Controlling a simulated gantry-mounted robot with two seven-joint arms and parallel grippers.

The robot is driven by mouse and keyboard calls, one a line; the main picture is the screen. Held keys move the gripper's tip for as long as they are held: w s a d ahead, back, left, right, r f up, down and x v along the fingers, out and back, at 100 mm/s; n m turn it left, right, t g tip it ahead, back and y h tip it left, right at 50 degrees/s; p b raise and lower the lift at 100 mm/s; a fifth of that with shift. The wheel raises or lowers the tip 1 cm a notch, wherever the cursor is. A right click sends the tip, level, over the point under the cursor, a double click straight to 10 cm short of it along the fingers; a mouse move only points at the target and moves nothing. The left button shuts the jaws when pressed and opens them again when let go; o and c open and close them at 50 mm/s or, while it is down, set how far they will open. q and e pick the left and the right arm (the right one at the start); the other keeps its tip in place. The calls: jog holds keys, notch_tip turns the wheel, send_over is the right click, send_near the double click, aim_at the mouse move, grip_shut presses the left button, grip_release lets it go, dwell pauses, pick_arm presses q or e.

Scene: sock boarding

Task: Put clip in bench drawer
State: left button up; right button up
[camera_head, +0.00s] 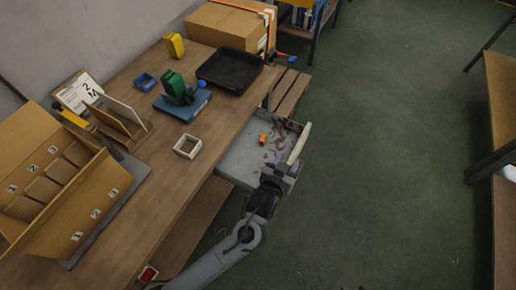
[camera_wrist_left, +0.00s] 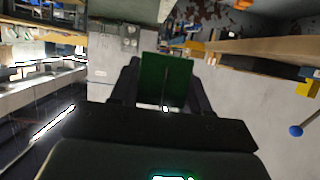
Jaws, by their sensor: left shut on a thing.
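The bench drawer (camera_head: 240,162) is pulled out from the bench side, a grey tray with brown scraps and a small orange object (camera_head: 263,139) inside. My left gripper (camera_head: 284,168) is at the near right corner of the drawer. In the left wrist view my left gripper (camera_wrist_left: 165,88) is shut on a flat green piece (camera_wrist_left: 166,78), its fingers on both sides. I cannot tell whether this piece is the clip; it is hidden in the head view. My right gripper is not in view.
The bench (camera_head: 170,150) holds a black tray (camera_head: 229,71), a green block (camera_head: 174,86) on a blue base, a yellow block (camera_head: 174,45), a white frame (camera_head: 188,146) and a cardboard sorter (camera_head: 60,185). A large carton (camera_head: 227,24) stands behind.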

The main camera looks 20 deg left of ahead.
pick_arm(q)
jog(key=d+f, duration=0.1)
jog(key=b, duration=0.3)
send_over(264, 162)
jog(key=s, duration=0.3)
notch_tip(264, 162, down, 8)
jog(key=shift+s+d+f+b, duration=0.15)
jog(key=shift+f+b, duration=0.1)
jog(key=shift+f, duration=0.35)
jog(key=shift+w+d+f+b, duration=0.1)
jog(key=shift+d+f+b, duration=0.1)
jog(key=shift+f, duration=0.45)
jog(key=shift+s+d+f+b, duration=0.1)
jog(key=shift+f+b, duration=0.15)
jog(key=shift+f, duration=0.35)
